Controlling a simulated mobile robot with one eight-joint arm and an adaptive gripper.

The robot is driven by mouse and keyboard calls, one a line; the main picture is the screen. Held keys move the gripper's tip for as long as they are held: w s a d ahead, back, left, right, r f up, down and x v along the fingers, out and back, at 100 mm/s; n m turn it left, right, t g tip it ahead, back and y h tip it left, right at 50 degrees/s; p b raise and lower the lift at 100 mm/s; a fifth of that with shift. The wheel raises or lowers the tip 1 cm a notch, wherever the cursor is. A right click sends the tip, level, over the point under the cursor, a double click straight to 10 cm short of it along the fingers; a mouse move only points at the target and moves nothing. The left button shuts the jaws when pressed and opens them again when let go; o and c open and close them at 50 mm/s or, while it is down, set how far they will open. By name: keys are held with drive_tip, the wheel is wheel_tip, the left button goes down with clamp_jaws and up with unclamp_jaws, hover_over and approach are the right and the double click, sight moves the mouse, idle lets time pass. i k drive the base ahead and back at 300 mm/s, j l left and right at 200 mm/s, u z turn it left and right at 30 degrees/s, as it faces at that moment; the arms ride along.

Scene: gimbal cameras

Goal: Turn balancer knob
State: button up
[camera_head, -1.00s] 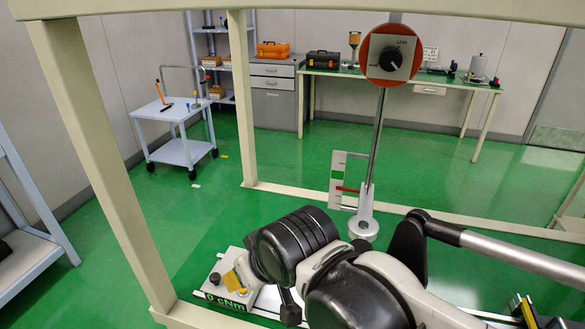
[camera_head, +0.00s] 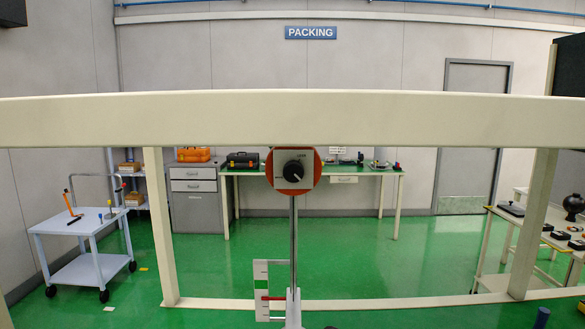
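The balancer hangs from the cream overhead beam (camera_head: 380,120) in the head view. It has a round red-orange body with a pale square plate (camera_head: 309,181) and a black knob (camera_head: 293,170) in the middle. The knob's pointer mark is too small to read surely. A metal rod (camera_head: 294,240) runs down from the balancer, beside a white scale frame (camera_head: 262,285) with a red marker. My gripper is not in this view, and nothing is seen touching the knob.
A cream frame with posts (camera_head: 160,228) and a low rail stands around the balancer. Behind it are a green workbench (camera_head: 350,174), a grey drawer cabinet (camera_head: 197,208) and a white cart (camera_head: 82,250). A table with black parts (camera_head: 490,240) is at the right. Green floor lies open between.

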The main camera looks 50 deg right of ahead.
sight(294, 171)
drive_tip(key=k+l+z, duration=0.3)
drive_tip(key=k+l, duration=0.4)
